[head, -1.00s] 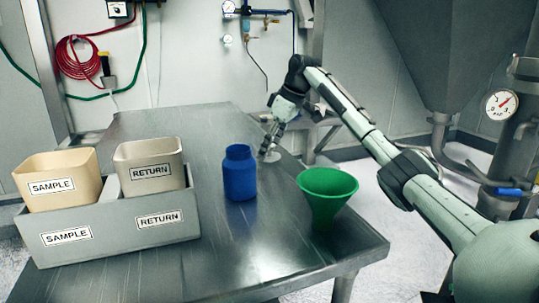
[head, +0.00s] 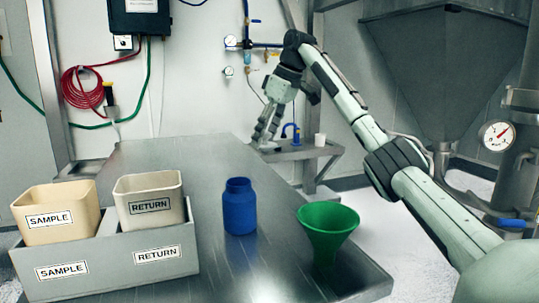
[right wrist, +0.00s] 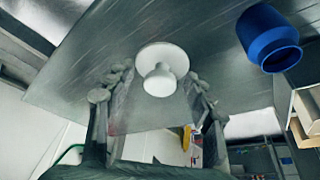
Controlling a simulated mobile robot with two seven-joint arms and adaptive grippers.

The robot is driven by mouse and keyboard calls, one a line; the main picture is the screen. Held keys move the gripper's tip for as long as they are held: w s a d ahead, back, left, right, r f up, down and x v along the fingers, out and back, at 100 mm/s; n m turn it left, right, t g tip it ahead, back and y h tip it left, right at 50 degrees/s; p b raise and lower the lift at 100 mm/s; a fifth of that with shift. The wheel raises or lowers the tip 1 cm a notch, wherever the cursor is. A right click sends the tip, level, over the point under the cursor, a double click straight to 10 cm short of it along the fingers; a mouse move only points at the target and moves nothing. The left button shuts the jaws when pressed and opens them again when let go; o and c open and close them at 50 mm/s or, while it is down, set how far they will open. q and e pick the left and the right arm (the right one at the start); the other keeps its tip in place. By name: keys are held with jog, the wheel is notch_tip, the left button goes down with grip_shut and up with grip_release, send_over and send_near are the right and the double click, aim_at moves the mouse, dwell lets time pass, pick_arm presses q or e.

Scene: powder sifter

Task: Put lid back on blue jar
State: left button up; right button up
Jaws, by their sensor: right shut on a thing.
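The blue jar (head: 239,210) stands upright on the metal table; its neck and shoulder show, and I see no separate lid on it. In the right wrist view the blue jar (right wrist: 268,38) is at the upper right, apart from the fingers. My right gripper (head: 265,138) is up beyond the jar, over the table's far right side. In the right wrist view the fingers of my right gripper (right wrist: 157,98) are around a pale, clear-looking piece with a white disc and rounded knob (right wrist: 162,72). I cannot tell for sure that it is the lid. My left gripper is out of view.
A green funnel (head: 328,230) stands at the table's right edge, right of the jar. A grey holder (head: 110,268) with the SAMPLE bin (head: 55,205) and RETURN bin (head: 150,195) is at left. The table's far part is clear.

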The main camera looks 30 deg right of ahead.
jog(key=s+a+r+m+h, duration=0.1)
jog(key=s+a+r+m, duration=0.3)
jog(key=s+a, duration=0.75)
jog(key=shift+n, duration=0.5)
jog(key=x, duration=0.3)
jog(key=a+x, duration=0.1)
jog(key=x, duration=0.1)
jog(key=shift+s+f+b, duration=0.15)
jog(key=shift+f+b, duration=0.15)
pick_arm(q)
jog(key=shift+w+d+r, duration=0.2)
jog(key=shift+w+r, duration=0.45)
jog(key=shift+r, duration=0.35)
pick_arm(e)
jog(key=shift+a+f+t, duration=0.1)
jog(key=shift+f+t, duration=0.05)
jog(key=shift+t, duration=0.15)
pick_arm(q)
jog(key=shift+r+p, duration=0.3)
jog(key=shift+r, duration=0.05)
pick_arm(e)
jog(key=shift+f, duration=0.25)
